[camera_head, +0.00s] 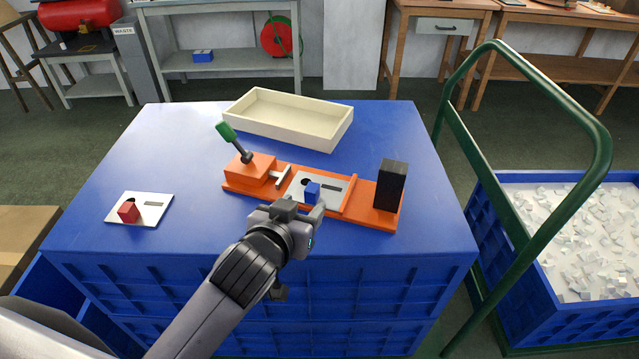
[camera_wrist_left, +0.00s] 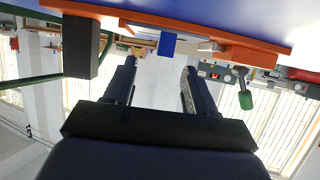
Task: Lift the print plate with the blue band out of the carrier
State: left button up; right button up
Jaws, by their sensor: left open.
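The print plate (camera_head: 333,184) is a pale metal plate with a dark round hole and a dark slot, lying in the orange carrier (camera_head: 240,189). A blue block (camera_head: 312,191), its blue marking, stands on it. In the left wrist view the blue block (camera_wrist_left: 167,45) shows beyond the fingertips, beside the orange carrier edge (camera_wrist_left: 245,52). My left gripper (camera_head: 305,208) is at the near edge of the carrier, just in front of the blue block. Its fingers (camera_wrist_left: 158,68) are apart with nothing between them; contact with the block is not visible. My right gripper is not in view.
A lever with green handle (camera_head: 226,132) rises at the carrier's left end, a black block (camera_head: 391,185) at its right. A cream tray (camera_head: 290,118) lies behind. A second plate (camera_head: 152,208) with a red block (camera_head: 128,212) lies left. Blue tabletop (camera_head: 190,140) between is clear.

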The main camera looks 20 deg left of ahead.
aim_at(309, 193)
pick_arm(q)
jog(key=shift+a+x, duration=0.2)
jog(key=shift+x, duration=1.35)
jog(key=shift+a+x, duration=0.2)
jog(key=shift+x, duration=1.35)
jog(key=shift+r, duration=0.15)
grip_shut()
